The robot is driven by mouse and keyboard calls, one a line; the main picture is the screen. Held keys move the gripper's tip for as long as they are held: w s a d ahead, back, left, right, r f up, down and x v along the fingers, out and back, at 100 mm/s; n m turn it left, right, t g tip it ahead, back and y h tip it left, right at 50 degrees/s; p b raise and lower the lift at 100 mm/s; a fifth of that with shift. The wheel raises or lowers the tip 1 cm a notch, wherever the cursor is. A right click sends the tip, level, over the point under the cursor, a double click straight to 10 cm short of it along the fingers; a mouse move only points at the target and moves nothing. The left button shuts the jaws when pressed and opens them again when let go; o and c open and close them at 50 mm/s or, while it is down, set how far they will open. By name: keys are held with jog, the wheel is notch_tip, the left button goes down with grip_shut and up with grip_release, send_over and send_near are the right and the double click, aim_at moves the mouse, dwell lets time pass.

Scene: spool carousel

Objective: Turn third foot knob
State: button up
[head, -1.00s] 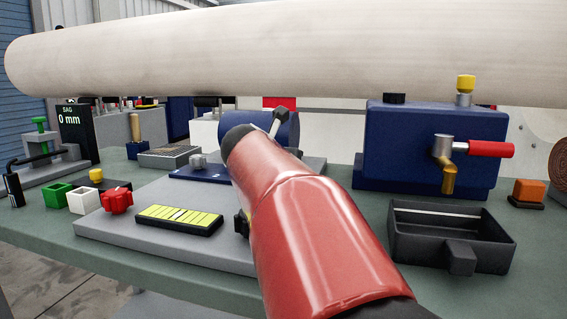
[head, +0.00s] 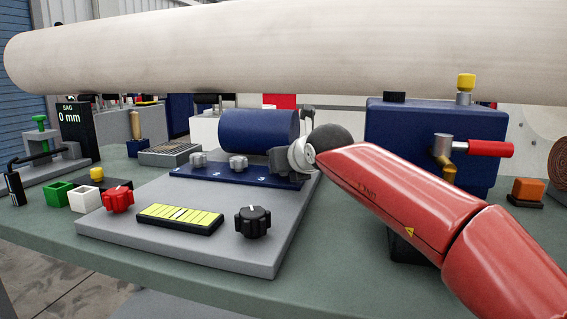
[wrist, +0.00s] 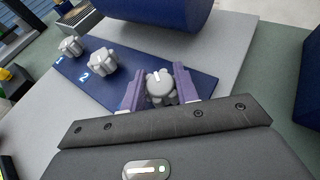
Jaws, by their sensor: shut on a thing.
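A blue strip (head: 210,174) on a grey base plate carries a row of light grey foot knobs in front of a blue cylinder (head: 258,130). The first knob (head: 198,159) and second knob (head: 238,162) stand free; they also show in the wrist view (wrist: 69,46) (wrist: 103,62), by the numbers 1 and 2. The third foot knob (wrist: 160,87) is between the two purple fingers of my gripper (wrist: 159,90), which is shut on it. A white mark on the knob points away from my gripper. In the head view my gripper (head: 290,178) hides this knob.
A black knob (head: 253,222), a yellow level gauge (head: 180,217) and a red knob (head: 118,199) sit on the plate's front. A blue box (head: 400,130) with a red handle stands right, close to my arm. A large pale roll (head: 280,50) spans above.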

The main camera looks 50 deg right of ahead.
jog(key=shift+n+y, duration=0.5)
jog(key=shift+y, duration=0.1)
jog(key=o, duration=1)
jog(key=shift+s, duration=0.15)
jog(key=v, duration=0.7)
jog(key=shift+s+a+r, duration=0.1)
jog(key=shift+s+a, duration=0.05)
jog(key=shift+s, duration=0.15)
